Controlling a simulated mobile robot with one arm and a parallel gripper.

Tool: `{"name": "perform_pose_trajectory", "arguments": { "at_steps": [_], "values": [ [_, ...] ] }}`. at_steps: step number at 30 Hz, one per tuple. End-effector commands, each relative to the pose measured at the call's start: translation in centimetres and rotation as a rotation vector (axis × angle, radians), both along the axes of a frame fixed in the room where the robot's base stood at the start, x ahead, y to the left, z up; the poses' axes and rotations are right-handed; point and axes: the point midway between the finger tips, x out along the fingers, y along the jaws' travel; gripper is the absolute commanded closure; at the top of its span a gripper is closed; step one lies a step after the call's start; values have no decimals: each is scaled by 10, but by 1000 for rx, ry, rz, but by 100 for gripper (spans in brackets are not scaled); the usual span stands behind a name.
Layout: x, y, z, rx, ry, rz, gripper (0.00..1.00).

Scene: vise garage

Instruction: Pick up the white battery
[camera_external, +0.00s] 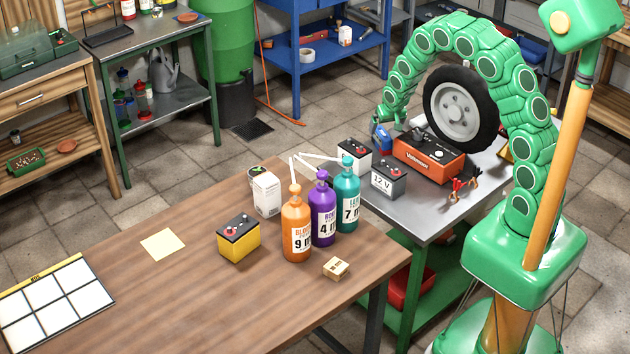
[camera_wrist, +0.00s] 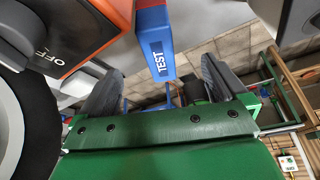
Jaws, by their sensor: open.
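The white battery (camera_external: 352,160), with a black top, stands on the metal-topped table (camera_external: 438,204), partly behind the teal bottle. A grey 12 V battery (camera_external: 388,181) stands beside it, nearer the camera. My gripper (camera_external: 388,124) is at the table's far left end, beyond the white battery and beside a blue object (camera_external: 381,140). In the wrist view my gripper (camera_wrist: 165,90) is open, with its dark fingers apart and a blue piece marked TEST (camera_wrist: 162,58) in front of the gap. A pale object fills the top right there; I cannot tell which battery it is.
An orange charger (camera_external: 428,158) and an upright wheel (camera_external: 461,108) stand close to my arm; the charger also shows in the wrist view (camera_wrist: 85,30).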

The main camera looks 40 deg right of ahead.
Motion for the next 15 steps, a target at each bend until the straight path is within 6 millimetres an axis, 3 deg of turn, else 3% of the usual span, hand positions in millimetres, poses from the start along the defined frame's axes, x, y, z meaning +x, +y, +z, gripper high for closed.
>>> {"name": "perform_pose_trajectory", "arguments": {
  "at_steps": [7,15],
  "values": [
    [0,0,7,0,0,0,1],
    [1,0,49,1,-5,0,1]
  ]
}}
